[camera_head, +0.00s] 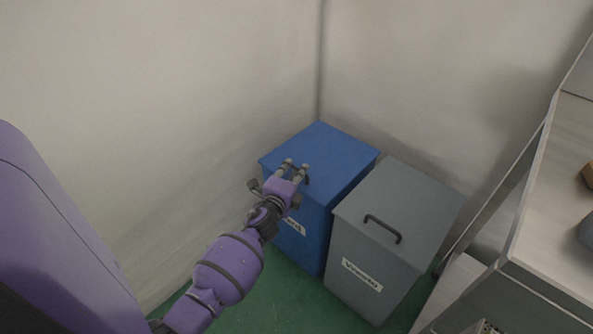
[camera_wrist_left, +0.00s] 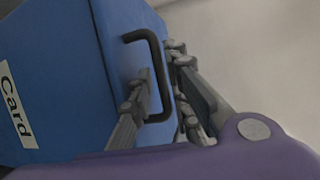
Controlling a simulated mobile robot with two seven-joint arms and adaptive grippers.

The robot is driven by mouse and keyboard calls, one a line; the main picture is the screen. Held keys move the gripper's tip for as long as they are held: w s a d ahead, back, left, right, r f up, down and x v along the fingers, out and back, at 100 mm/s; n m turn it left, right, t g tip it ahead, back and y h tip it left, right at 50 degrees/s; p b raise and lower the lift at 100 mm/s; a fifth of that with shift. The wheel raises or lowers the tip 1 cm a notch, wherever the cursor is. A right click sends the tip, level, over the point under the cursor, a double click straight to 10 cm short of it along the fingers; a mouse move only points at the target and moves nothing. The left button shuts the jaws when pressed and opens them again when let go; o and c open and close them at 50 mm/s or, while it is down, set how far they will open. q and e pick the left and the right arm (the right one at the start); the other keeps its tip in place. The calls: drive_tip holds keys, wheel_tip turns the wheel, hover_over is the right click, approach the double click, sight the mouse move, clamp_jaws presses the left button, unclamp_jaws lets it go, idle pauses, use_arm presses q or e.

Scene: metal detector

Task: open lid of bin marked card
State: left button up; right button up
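The blue bin marked Card (camera_head: 322,152) stands in the corner with its lid down. Its label is partly hidden by my left arm in the head view, and reads "Card" in the left wrist view (camera_wrist_left: 14,105). The lid's black handle (camera_wrist_left: 154,42) shows as a U-shaped bar in the left wrist view; in the head view it is mostly hidden behind the gripper. My left gripper (camera_head: 296,166) is at the lid's front edge by the handle. Its fingers (camera_wrist_left: 163,78) are apart, one on each side of the handle bar. I cannot tell whether they touch it. My right gripper is not in view.
A grey bin (camera_head: 395,210) with a black handle and its own label stands close beside the blue bin on the right, lid down. Walls are behind and left. A table (camera_head: 555,215) stands at the right. Green floor (camera_head: 262,300) is free in front.

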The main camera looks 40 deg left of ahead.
use_arm(q)
drive_tip(key=shift+x, duration=0.75)
clamp_jaws()
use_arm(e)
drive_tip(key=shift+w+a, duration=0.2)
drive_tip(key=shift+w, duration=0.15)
use_arm(q)
drive_tip(key=shift+r, duration=0.1)
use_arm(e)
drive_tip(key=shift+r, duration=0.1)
